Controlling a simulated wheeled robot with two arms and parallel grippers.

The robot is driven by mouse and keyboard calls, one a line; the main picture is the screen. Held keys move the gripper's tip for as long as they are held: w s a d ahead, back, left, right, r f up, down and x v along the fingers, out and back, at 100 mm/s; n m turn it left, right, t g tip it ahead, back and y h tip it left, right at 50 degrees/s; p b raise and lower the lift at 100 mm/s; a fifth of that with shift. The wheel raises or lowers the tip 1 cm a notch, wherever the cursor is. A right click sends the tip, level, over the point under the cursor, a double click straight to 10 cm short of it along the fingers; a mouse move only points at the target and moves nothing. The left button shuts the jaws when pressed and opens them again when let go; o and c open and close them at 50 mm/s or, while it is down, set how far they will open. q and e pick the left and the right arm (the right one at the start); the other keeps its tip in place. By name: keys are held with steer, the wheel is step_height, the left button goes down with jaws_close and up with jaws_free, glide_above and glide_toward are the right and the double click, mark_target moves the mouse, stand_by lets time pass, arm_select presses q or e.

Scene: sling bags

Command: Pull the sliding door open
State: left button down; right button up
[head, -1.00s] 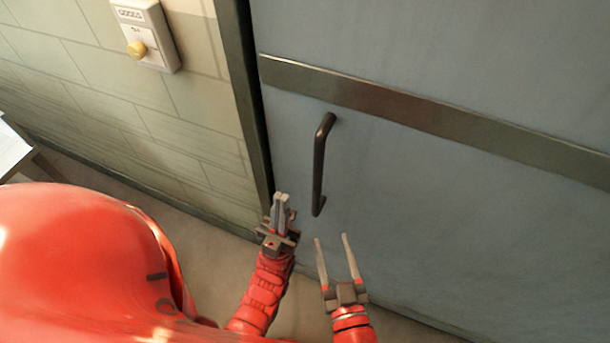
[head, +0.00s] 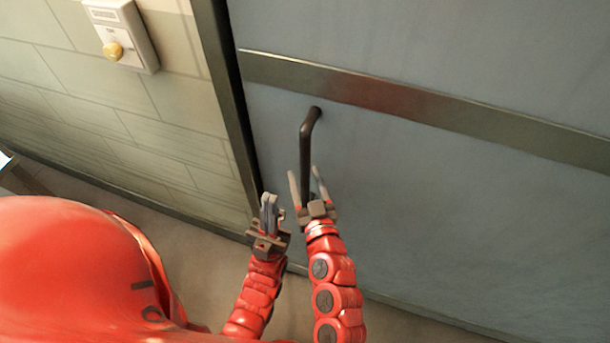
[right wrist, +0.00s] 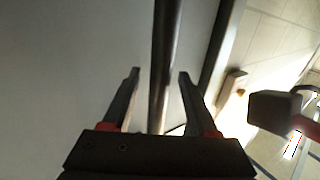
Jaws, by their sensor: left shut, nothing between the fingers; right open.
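The blue-grey sliding door (head: 450,210) fills the right of the head view, its left edge against a dark frame post. Its dark bar handle (head: 307,145) stands upright near that edge; its lower end is hidden behind my right gripper. My right gripper (head: 304,172) is open, its fingers pointing up on either side of the handle's lower part. In the right wrist view, the handle (right wrist: 163,65) runs between the two open fingers, with gaps visible on both sides. My left gripper (head: 269,200) is shut and empty, just left of my right gripper, in front of the frame post.
A metal strip (head: 400,100) crosses the door above the handle's lower part. A white wall box with a yellow knob (head: 113,51) is on the tiled wall at left. The dark frame post (head: 229,100) stands between wall and door. Bare floor shows below.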

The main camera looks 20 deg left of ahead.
steer(key=shift+w, duration=0.15)
steer(key=shift+c, duration=0.2)
jaws_close()
stand_by(1.2)
